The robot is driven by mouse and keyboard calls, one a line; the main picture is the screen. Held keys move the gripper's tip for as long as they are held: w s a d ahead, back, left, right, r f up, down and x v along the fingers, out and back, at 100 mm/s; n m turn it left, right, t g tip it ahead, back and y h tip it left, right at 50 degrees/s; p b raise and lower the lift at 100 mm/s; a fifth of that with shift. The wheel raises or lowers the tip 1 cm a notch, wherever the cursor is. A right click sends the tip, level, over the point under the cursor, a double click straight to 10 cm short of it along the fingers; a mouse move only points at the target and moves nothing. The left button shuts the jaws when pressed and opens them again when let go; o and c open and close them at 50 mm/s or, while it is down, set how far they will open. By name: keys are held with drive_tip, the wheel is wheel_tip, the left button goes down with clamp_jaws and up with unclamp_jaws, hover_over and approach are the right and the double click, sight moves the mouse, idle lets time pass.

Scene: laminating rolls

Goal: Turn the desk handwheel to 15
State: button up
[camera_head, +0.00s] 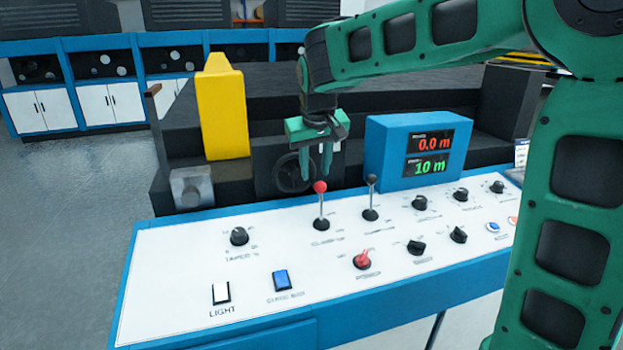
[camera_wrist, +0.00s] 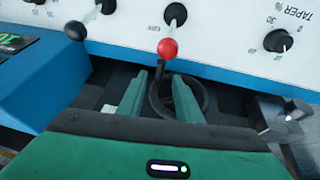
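The dark round handwheel (camera_head: 290,174) is on the black machine front just behind the white desk panel. In the wrist view the handwheel (camera_wrist: 203,96) shows partly between and behind my fingers. My gripper (camera_head: 316,167) points down, with its two green fingers apart and nothing between them that I can see gripped. In the wrist view my gripper (camera_wrist: 164,84) overlaps the wheel; contact cannot be told. The blue display box (camera_head: 378,150) reads 0.0 m in red and 10 m in green. Any mark on the wheel is too small to read.
A red-knobbed lever (camera_head: 320,187) stands close below my fingers, and a black-knobbed lever (camera_head: 371,180) stands to its right. The white panel (camera_head: 170,270) carries several knobs and switches. A yellow block (camera_head: 222,112) rises left of the wheel.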

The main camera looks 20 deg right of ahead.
sight(314, 182)
drive_tip(key=shift+x, duration=1.8)
drive_tip(key=shift+c, duration=0.6)
clamp_jaws()
drive_tip(key=shift+a, duration=0.15)
